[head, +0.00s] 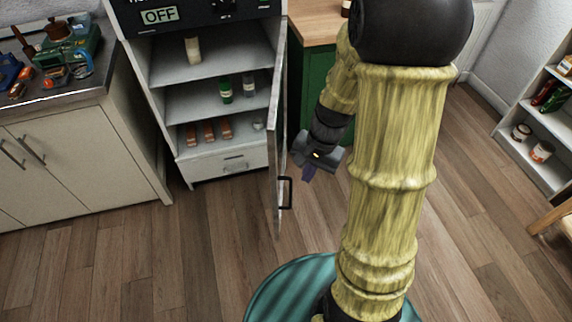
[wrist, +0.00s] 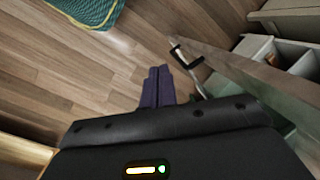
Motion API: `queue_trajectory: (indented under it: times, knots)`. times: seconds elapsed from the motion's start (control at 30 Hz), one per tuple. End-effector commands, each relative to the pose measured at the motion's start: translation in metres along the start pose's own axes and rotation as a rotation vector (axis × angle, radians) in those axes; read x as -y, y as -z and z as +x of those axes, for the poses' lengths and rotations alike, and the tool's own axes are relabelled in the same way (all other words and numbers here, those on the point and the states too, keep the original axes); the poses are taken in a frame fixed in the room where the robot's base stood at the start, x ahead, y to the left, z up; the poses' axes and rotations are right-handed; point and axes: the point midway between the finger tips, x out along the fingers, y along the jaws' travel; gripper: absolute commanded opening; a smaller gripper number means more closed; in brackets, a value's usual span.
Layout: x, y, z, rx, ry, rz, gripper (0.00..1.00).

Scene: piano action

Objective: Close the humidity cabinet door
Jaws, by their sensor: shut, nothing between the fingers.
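The humidity cabinet (head: 215,92) stands at the upper left of the head view, with a dark top panel reading OFF. Its door (head: 278,120) stands wide open, hinged on the right and swung out toward me, seen nearly edge-on. The black door handle (head: 288,193) is near the door's free edge. My gripper (head: 308,174) is to the right of the door, on its outer side. The wrist view shows its purple fingers (wrist: 158,87) together and empty, beside the handle (wrist: 187,56) and door (wrist: 230,72). I cannot tell whether it touches the door.
Shelves inside hold bottles (head: 226,90) and several reddish items (head: 209,131), above a closed drawer (head: 228,164). A green cabinet (head: 310,80) stands right of the door. A counter (head: 60,150) with tools is at the left. The wooden floor (head: 200,250) in front is clear.

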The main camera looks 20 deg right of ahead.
Motion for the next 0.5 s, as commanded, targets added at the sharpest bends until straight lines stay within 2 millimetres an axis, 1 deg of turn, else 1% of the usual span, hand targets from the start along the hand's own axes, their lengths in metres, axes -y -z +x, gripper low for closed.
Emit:
queue_trajectory:
  times: [0.03,0.17,0.27,0.3,0.4,0.5]
  knots:
    - [-0.001,0.011,0.007,0.039,0.019,0.098,0.0]
    - [-0.001,0.038,0.025,0.151,0.089,0.372,0.0]
    - [-0.002,0.065,0.04,0.246,0.161,0.597,0.0]
    - [-0.003,0.076,0.046,0.284,0.194,0.687,0.0]
    - [-0.006,0.104,0.059,0.373,0.275,0.888,0.0]
    - [-0.01,0.127,0.068,0.439,0.345,1.032,0.0]
